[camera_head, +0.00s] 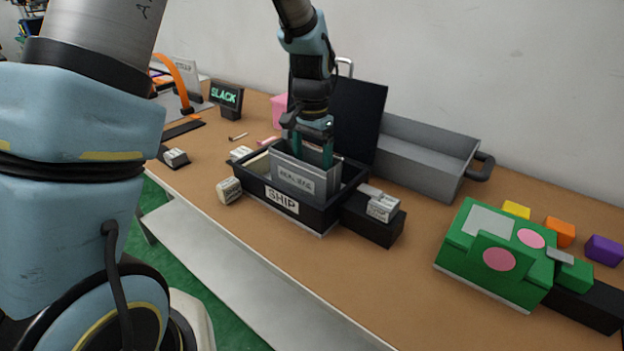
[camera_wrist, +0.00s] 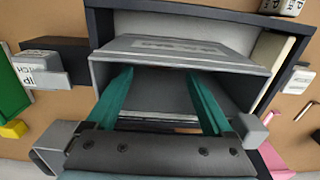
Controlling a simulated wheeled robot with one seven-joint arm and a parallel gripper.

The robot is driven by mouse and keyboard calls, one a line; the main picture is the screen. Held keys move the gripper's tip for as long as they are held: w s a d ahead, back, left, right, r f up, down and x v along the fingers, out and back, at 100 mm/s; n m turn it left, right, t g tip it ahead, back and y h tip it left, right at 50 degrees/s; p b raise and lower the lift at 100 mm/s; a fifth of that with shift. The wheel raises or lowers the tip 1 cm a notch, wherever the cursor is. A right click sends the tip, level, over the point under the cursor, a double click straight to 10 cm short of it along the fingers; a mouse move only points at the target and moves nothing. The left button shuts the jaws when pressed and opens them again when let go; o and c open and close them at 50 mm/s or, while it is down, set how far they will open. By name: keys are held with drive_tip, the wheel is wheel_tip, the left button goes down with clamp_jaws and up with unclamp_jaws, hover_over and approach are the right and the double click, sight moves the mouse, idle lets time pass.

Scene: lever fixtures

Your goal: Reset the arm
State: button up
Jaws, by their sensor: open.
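My gripper (camera_head: 312,152) points down over the black box labelled "SHIP" (camera_head: 328,220). Its two teal fingers are open and reach into a grey open-topped holder (camera_head: 294,183) with a label on its front, which stands inside the box. In the wrist view the spread fingers (camera_wrist: 160,95) lie within the grey holder (camera_wrist: 185,48), with a gap between them. Nothing shows clasped between them. What lies at the bottom of the holder is mostly hidden.
A grey metal bin (camera_head: 425,155) stands behind to the right. A green device with pink discs (camera_head: 495,250) and coloured blocks (camera_head: 560,232) sit at the right. A SLACK sign (camera_head: 226,95), an orange arch (camera_head: 177,78) and small labelled blocks (camera_head: 230,190) are at the left. The front right tabletop is clear.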

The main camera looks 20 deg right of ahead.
wheel_tip(320, 180, up, 6)
drive_tip(key=w+a+n+t, duration=0.15)
drive_tip(key=a+n, duration=0.55)
drive_tip(key=a, duration=1.3)
drive_tip(key=s+a+f+n, duration=0.2)
drive_tip(key=s+a+n, duration=0.2)
drive_tip(key=a, duration=0.6)
drive_tip(key=shift+s+a+b, duration=0.3)
drive_tip(key=shift+s+b, duration=0.05)
drive_tip(key=shift+s, duration=0.5)
